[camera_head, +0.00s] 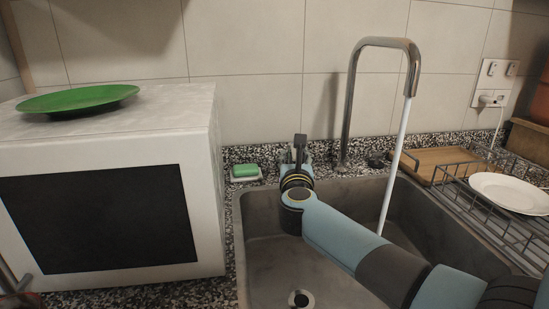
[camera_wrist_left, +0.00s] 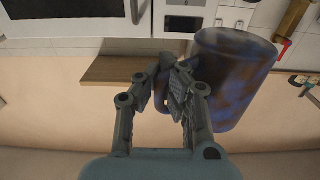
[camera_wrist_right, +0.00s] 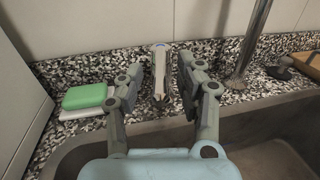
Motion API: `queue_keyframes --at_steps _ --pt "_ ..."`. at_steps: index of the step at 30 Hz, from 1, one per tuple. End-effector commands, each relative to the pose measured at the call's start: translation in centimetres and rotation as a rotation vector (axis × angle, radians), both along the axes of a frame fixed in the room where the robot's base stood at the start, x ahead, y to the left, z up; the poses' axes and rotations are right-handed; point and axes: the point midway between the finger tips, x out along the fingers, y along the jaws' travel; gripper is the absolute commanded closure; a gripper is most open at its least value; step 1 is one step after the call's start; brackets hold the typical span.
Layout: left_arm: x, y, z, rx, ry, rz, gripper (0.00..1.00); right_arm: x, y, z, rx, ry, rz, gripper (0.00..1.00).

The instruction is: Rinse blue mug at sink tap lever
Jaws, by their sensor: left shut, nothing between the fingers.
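The blue mug (camera_wrist_left: 236,78), mottled with brown, shows large in the left wrist view, just right of my left gripper (camera_wrist_left: 170,72). Its handle is by the fingertips, partly hidden by them; the fingers are closed together. The head view does not show the mug. My right gripper (camera_wrist_right: 162,68) is open, with its fingers on either side of the upright tap lever (camera_wrist_right: 158,78) behind the sink. I cannot tell if they touch it. The lever also shows in the head view (camera_head: 300,143). White water (camera_head: 397,160) runs from the curved tap (camera_head: 350,95) into the sink (camera_head: 262,215).
A green sponge (camera_head: 245,170) lies on a white dish left of the lever. A white microwave (camera_head: 205,200) with a green plate (camera_head: 78,98) on top stands at the left. A wire rack (camera_head: 455,205) with a white plate (camera_head: 510,193) stands at the right. My right arm crosses the sink.

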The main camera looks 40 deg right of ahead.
Motion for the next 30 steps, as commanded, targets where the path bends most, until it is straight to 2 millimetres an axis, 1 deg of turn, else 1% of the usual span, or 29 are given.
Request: queue_keyframes --at_steps 5,8,11,18,21,25,30 --pt "0.0 0.0 0.1 -0.001 -0.003 0.000 1.00 -0.1 0.1 0.0 0.000 0.000 0.000 0.63" --pt "0.0 0.0 0.1 -0.001 -0.003 0.000 1.00 -0.7 0.6 -0.1 0.001 0.000 0.001 0.63" --pt "0.0 0.0 0.1 -0.001 -0.003 0.000 1.00 -2.0 1.7 -0.2 0.003 0.001 0.001 0.63" --pt "0.0 0.0 0.1 -0.001 -0.003 0.000 1.00 -6.1 5.2 -0.2 0.004 0.002 0.001 0.63" --pt "0.0 0.0 0.1 -0.001 -0.003 0.000 1.00 -7.4 6.3 -0.1 0.003 0.002 0.000 0.63" --pt "0.0 0.0 0.1 0.000 -0.004 0.000 1.00 -8.6 7.4 -0.1 0.002 0.001 0.000 0.63" --pt "0.0 0.0 0.1 -0.001 -0.003 0.000 1.00 -9.2 7.8 0.0 -0.001 0.001 0.000 0.63"
